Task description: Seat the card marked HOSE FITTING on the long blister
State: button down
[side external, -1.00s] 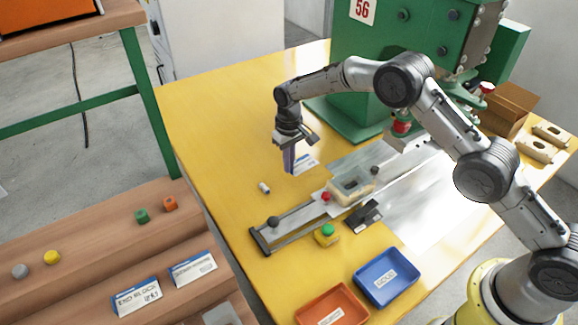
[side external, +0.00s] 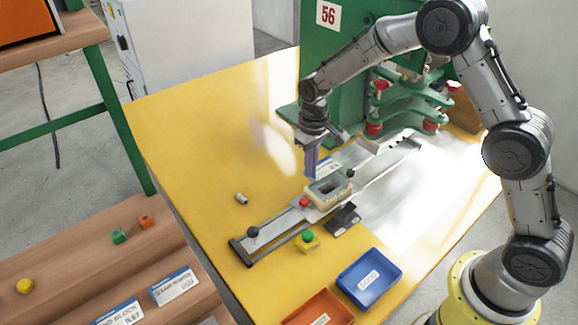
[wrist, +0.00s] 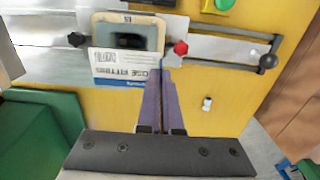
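My gripper (wrist: 163,85) has long purple fingers, shut on the right end of a white and blue card (wrist: 122,68) whose print reads partly as HOSE FITTING. The card also shows beside the fingers in the side view (side external: 326,162). It is held along the near edge of a cream holder (wrist: 150,30) and overlaps that edge in the wrist view. Whether they touch, I cannot tell. The holder has a dark rectangular opening and sits on the slide rail (side external: 281,232). I cannot make out a clear blister in it. In the side view my gripper (side external: 311,172) is just behind the holder.
A red knob (wrist: 180,47) and a black knob (wrist: 76,40) flank the holder. A green button (side external: 308,237), blue tray (side external: 345,296) and orange tray (side external: 295,318) are in front. A small white cylinder (side external: 241,198) lies on the table. The green press (side external: 340,60) stands behind.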

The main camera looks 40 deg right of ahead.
aim_at(317, 178)
jog(key=shift+s+d+r, duration=0.1)
jog(key=shift+s+d, duration=0.1)
jog(key=shift+s, duration=0.3)
jog(key=shift+s+d+r, duration=0.1)
jog(key=shift+s+d, duration=0.05)
jog(key=shift+s, duration=0.3)
jog(key=shift+f, duration=2.4)
jog(key=shift+f, duration=0.7)
jog(key=c, duration=1)
grip_release()
jog(key=c, duration=0.5)
jog(key=shift+o, duration=0.2)
jog(key=shift+r, duration=3.55)
